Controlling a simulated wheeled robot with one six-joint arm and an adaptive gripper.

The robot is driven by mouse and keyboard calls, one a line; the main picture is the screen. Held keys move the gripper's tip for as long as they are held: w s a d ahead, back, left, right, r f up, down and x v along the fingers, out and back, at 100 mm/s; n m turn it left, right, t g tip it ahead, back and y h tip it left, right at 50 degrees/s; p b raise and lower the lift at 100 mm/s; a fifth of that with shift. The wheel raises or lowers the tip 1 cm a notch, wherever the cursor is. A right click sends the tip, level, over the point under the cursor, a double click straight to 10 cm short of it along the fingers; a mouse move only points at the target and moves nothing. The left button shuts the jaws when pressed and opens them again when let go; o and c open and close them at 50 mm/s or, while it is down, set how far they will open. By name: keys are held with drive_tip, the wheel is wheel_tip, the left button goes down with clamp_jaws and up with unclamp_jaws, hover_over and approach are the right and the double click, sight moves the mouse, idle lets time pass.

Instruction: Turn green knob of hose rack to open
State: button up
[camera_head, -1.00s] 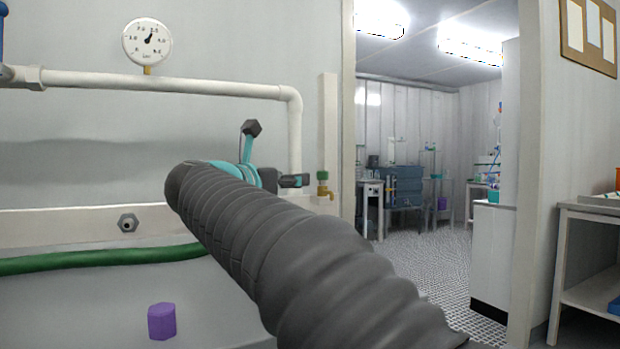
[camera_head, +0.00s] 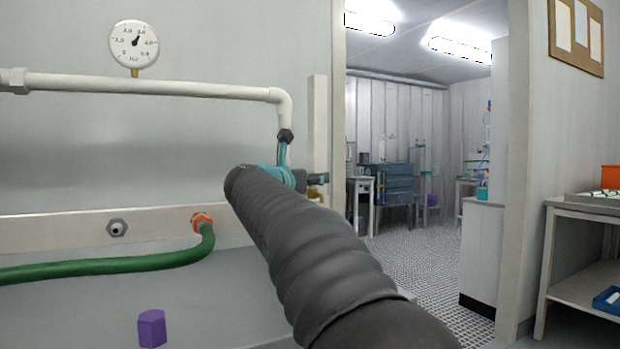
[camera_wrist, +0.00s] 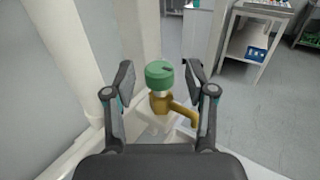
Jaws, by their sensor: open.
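The green knob (camera_wrist: 159,75) sits on top of a brass tap (camera_wrist: 172,107) in the wrist view. My gripper (camera_wrist: 160,80) is open, with one finger on each side of the knob and a visible gap at each side. In the head view my gripper (camera_head: 318,180) is at the end of my arm, in front of the rack. There the knob is hidden behind my gripper, and only a bit of the brass tap (camera_head: 315,194) shows. The hose rack (camera_head: 60,232) is a pale rail along the wall, with a green hose (camera_head: 110,268) joined at an orange fitting (camera_head: 202,222).
A white pipe (camera_head: 170,87) with a gauge (camera_head: 134,44) runs along the wall, bending down near the tap. A white post (camera_head: 317,125) stands beside it. A purple block (camera_head: 152,328) lies on the grey surface below.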

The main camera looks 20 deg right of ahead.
clamp_jaws()
